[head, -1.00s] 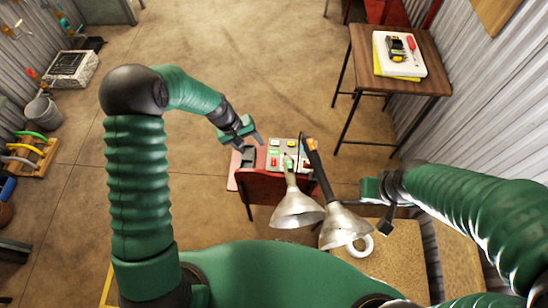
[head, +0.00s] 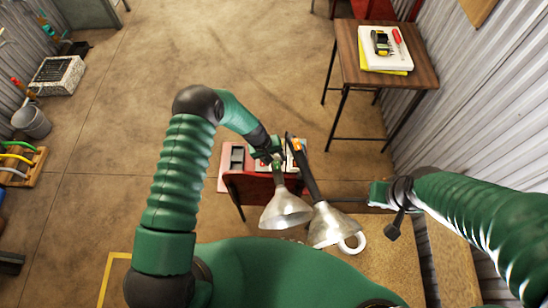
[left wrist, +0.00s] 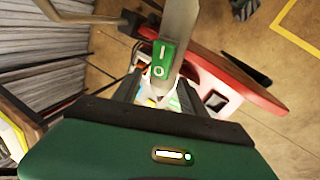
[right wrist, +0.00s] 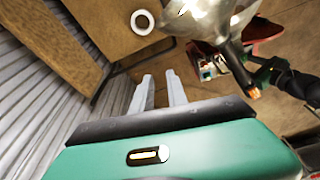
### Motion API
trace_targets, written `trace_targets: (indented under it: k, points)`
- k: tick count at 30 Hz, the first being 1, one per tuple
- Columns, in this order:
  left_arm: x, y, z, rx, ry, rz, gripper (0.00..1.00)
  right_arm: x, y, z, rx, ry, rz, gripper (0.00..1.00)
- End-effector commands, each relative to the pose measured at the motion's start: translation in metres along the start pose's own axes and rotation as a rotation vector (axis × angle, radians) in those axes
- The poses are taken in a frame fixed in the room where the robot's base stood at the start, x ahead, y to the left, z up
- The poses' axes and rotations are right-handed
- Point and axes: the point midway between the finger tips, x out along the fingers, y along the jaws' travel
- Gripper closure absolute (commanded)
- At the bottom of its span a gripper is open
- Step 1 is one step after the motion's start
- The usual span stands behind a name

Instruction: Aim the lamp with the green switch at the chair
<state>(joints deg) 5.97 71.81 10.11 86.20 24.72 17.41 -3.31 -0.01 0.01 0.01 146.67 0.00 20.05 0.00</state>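The lamp with the green switch (head: 286,211) has a silver cone shade, whose wide end points toward the bottom of the head view. Its green switch, marked I and O, shows in the left wrist view (left wrist: 164,59). My left gripper (head: 275,157) is at the lamp's narrow end. In the left wrist view its fingers stand apart on either side of that end (left wrist: 158,92); contact is unclear. My right gripper (right wrist: 160,92) is open and empty, right of the lamps. A red piece of furniture (head: 388,10), cut off at the top edge, may be the chair.
A second lamp (head: 328,226) with a black and orange neck stands close on the right. A wooden table (head: 415,72) stands at the upper right. The middle floor is clear.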

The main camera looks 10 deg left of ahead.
Motion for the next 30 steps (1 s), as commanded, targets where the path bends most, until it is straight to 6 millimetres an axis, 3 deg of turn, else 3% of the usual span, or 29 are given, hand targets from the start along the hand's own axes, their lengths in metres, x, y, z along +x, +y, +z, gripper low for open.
trace_targets:
  k: [1, 11, 30]
  points:
    - [-0.0002, -0.0007, -0.0003, 0.000, 0.000, 0.001, 0.58, 0.0000, 0.0001, 0.0000, 0.000, 0.000, 0.000, 0.81]
    - [-0.0004, -0.0015, -0.0014, -0.001, 0.000, 0.003, 1.00, 0.0000, 0.0000, 0.0000, 0.000, 0.000, 0.000, 0.81]
    - [-0.0009, -0.0015, -0.0033, 0.000, 0.005, 0.001, 1.00, 0.0000, 0.0001, 0.0001, 0.000, 0.000, 0.000, 0.81]
